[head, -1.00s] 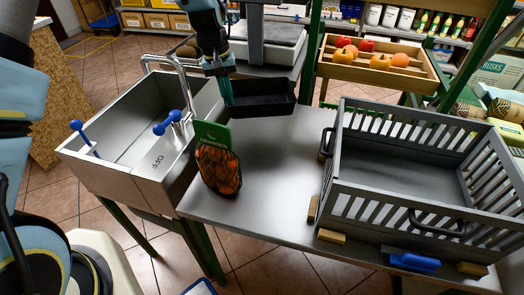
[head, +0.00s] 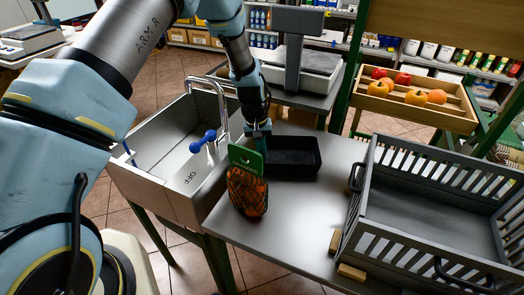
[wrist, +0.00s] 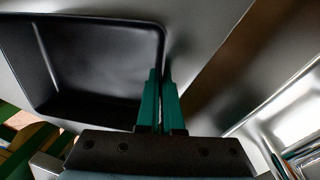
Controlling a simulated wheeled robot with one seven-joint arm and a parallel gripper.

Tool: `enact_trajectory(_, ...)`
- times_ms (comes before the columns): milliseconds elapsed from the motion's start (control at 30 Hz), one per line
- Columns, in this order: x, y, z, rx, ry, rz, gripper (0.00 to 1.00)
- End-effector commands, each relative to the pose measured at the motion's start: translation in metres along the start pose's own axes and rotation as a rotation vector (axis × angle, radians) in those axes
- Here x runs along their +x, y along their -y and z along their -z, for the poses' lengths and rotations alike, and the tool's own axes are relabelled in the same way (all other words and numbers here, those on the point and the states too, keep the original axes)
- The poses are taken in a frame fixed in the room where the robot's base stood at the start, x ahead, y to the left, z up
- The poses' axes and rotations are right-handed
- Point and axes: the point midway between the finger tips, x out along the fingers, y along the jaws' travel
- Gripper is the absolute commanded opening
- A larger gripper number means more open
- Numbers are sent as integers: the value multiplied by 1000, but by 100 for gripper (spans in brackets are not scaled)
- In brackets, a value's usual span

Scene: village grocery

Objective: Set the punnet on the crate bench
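The punnet (head: 293,157) is an empty black tray. It is level at the back left of the steel crate bench (head: 290,215), on the bench or just above it; I cannot tell if it touches. My gripper (head: 262,138) points down at the punnet's left end. In the wrist view my green fingers (wrist: 161,75) are close together, one on each side of the punnet's wall (wrist: 162,50), shut on it. The net bag of orange fruit with a green label (head: 247,190) stands just in front of the punnet and partly hides my fingertips.
A large grey slatted crate (head: 415,215) fills the bench's right side, with wooden blocks (head: 350,272) by it. A steel sink (head: 165,150) with blue-handled tap adjoins on the left. A scale (head: 308,65) and fruit tray (head: 450,117) stand behind. The bench middle is clear.

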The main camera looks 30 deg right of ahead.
Motion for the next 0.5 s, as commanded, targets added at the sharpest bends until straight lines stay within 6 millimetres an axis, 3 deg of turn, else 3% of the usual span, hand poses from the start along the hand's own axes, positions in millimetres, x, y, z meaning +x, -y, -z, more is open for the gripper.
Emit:
enact_trajectory(267, 5, 0, 0, 0, 1, 0, 0)
enact_trajectory(300, 3, 0, 0, 0, 0, 0, 8)
enact_trajectory(500, 3, 0, 0, 0, 1, 0, 30)
